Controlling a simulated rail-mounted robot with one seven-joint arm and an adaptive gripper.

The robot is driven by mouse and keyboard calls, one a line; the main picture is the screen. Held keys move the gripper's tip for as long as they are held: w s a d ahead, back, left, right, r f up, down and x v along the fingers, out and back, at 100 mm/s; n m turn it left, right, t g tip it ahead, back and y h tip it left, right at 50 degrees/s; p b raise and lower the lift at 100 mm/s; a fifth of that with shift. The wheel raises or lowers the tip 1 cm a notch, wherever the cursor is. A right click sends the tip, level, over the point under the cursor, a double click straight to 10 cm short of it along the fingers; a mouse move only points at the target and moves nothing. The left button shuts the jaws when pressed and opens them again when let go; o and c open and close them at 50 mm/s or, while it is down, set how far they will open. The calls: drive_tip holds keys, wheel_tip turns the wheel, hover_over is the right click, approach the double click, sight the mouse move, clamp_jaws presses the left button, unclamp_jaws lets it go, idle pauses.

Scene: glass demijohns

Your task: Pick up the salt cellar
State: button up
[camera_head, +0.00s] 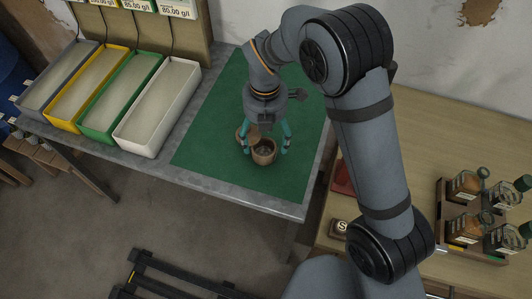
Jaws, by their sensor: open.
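The salt cellar (264,156) appears to be the small round wooden pot on the green mat (210,140). It stands upright and its top is open. A wooden disc, perhaps its lid, shows behind its left side; I cannot tell whether it is attached. My gripper (266,149) points down over the pot with its teal fingers spread. One finger is at the pot's left and the other at its right. The gripper is open, and I cannot tell whether either finger touches the pot. The gripper body partly hides the area behind the pot.
Grey, yellow, green and white trays (158,106) stand left of the mat on the grey table (230,197). A wooden counter (455,125) at right holds a rack of jars (467,225) and a small block marked S (342,227). The mat's front area is clear.

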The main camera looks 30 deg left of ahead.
sight(264, 154)
drive_tip(key=shift+w+a+f+p, duration=0.15)
drive_tip(key=shift+f+p, duration=0.1)
drive_tip(key=shift+f, duration=1.35)
drive_tip(key=shift+s+a+f+p, duration=0.1)
drive_tip(key=shift+f+p, duration=0.1)
drive_tip(key=shift+f, duration=1.35)
drive_tip(key=shift+c, duration=0.9)
drive_tip(key=c, duration=1.1)
drive_tip(key=shift+c, duration=0.7)
